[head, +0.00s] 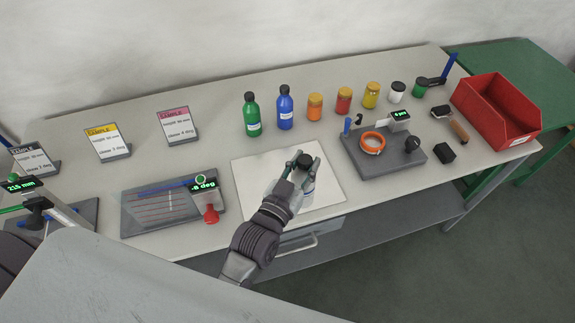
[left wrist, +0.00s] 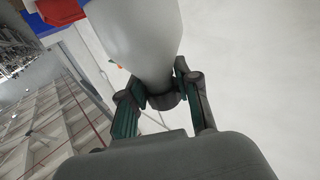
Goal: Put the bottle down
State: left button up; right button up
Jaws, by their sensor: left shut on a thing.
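A pale grey bottle with a black cap (head: 304,160) is over the white mat (head: 256,180) in the middle of the table. My left gripper (head: 295,172) is shut on the bottle near its neck and hides part of its body. In the left wrist view the pale bottle (left wrist: 138,35) fills the top middle, with its dark neck end between the fingers of my left gripper (left wrist: 160,98). I cannot tell whether the bottle's base touches the mat. My right gripper is not in view.
Green (head: 252,116) and blue (head: 285,108) bottles and several jars stand behind the mat. A grey device with an orange ring (head: 372,143) is right of it, and a dark plate with red lines (head: 160,207) is left. A red bin (head: 496,110) sits far right.

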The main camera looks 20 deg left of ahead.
pick_arm(q)
jog(key=w+a+f+b, duration=0.6)
jog(key=w+f+b, duration=0.3)
jog(key=f+b, duration=0.2)
jog(key=shift+a+b, duration=0.2)
jog(key=shift+b, duration=1)
jog(key=o, duration=1)
jog(key=shift+f, duration=0.1)
jog(key=shift+o, duration=0.2)
